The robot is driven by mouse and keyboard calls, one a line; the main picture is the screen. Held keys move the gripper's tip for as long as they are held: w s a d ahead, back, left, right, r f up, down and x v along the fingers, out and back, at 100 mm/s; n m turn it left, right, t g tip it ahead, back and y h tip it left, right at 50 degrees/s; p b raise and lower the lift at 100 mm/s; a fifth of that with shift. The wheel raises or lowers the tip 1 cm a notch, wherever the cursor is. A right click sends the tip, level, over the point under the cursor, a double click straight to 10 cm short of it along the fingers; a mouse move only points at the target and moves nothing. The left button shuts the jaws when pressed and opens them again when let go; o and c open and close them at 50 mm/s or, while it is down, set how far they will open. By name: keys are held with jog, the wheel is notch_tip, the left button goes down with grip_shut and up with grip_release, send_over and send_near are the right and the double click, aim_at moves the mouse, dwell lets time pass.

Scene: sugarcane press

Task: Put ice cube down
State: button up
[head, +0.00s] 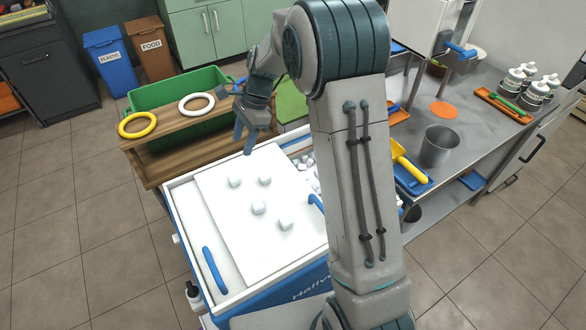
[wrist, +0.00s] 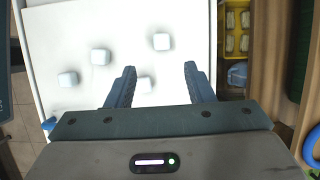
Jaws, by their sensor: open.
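My gripper (head: 244,140) is above the back edge of the cooler lid. Its two blue fingers (wrist: 160,70) are spread apart with nothing held between them.
A wooden shelf with a yellow ring (head: 137,125) and a white ring (head: 197,103) stands behind the cooler, by a green bin (head: 165,92). Loose ice shows in the cooler's open right part. A steel counter (head: 455,160) on the right holds a metal cup (head: 438,146) and a yellow scoop (head: 410,168).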

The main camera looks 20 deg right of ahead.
jog(key=s+d+r+n+t+h, duration=0.1)
jog(key=s+d+r+n, duration=0.3)
jog(key=s, duration=0.3)
jog(key=s+d+r+n+t+h, duration=0.1)
jog(key=s+d+r+n, duration=0.1)
jog(key=s+r+n, duration=0.3)
jog(key=s+d+n+t+h, duration=0.1)
jog(key=s+d+n, duration=0.1)
jog(key=s, duration=0.5)
jog(key=s+d+n+t+h, duration=0.1)
jog(key=s+d+n, duration=0.2)
jog(key=s, duration=0.4)
jog(key=shift+s+r+n, duration=0.15)
jog(key=shift+s+n, duration=0.15)
jog(key=shift+s, duration=0.05)
